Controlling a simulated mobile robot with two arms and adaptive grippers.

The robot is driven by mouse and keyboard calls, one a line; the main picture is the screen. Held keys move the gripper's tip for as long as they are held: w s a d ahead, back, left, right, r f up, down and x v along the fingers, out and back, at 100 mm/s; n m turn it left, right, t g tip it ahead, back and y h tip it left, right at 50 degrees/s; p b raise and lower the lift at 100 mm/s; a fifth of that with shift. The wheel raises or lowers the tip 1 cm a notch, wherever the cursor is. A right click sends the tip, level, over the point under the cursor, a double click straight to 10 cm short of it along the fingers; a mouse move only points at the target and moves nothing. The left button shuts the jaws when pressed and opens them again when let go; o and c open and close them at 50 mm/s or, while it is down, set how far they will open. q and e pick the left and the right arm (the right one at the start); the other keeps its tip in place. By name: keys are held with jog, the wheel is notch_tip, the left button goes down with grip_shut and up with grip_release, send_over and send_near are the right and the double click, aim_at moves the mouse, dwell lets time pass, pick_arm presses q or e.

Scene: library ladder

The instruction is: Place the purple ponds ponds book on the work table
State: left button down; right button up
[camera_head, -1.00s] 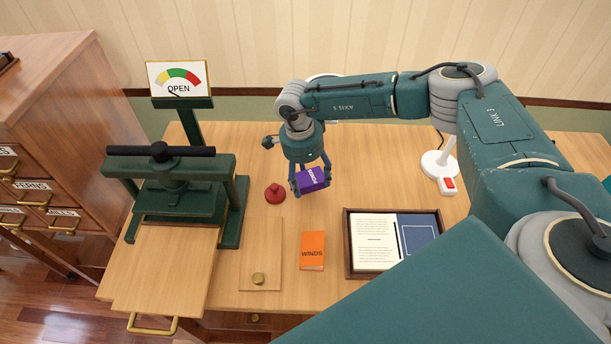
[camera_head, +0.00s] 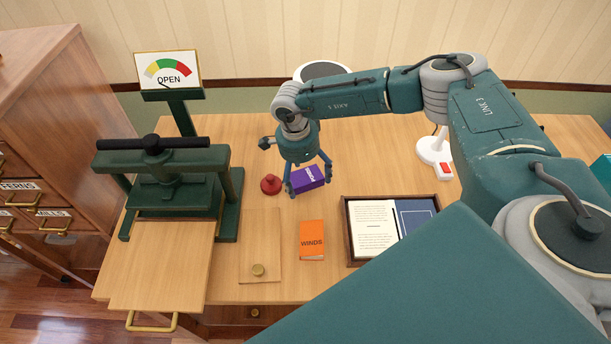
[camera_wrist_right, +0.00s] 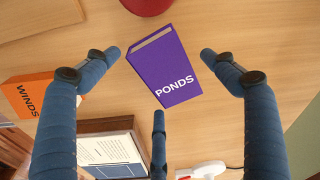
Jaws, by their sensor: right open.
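The purple PONDS book (camera_head: 308,177) lies on the work table (camera_head: 343,192), just right of a red knobbed object. It also shows in the right wrist view (camera_wrist_right: 165,72), lying flat on the wood with its spine lettering readable. My right gripper (camera_head: 306,184) is just above the book, its fingers spread around it. In the right wrist view the fingers (camera_wrist_right: 160,75) stand apart from the book, with gaps on both sides. My left gripper is not in view.
An orange WINDS book (camera_head: 312,240) and a framed tray (camera_head: 348,245) with papers lie nearer the front. A green press (camera_head: 170,180) with an OPEN dial stands left. The red object (camera_head: 271,185) is close to the gripper. A white lamp base (camera_head: 434,151) stands right.

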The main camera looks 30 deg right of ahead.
aim_at(301, 181)
jog(key=shift+r, duration=0.5)
notch_tip(301, 181, up, 11)
jog(key=a+b, duration=0.1)
jog(key=b, duration=0.1)
jog(key=shift+a+r+b, duration=0.2)
jog(key=shift+b, duration=0.2)
jog(key=shift+f, duration=0.1)
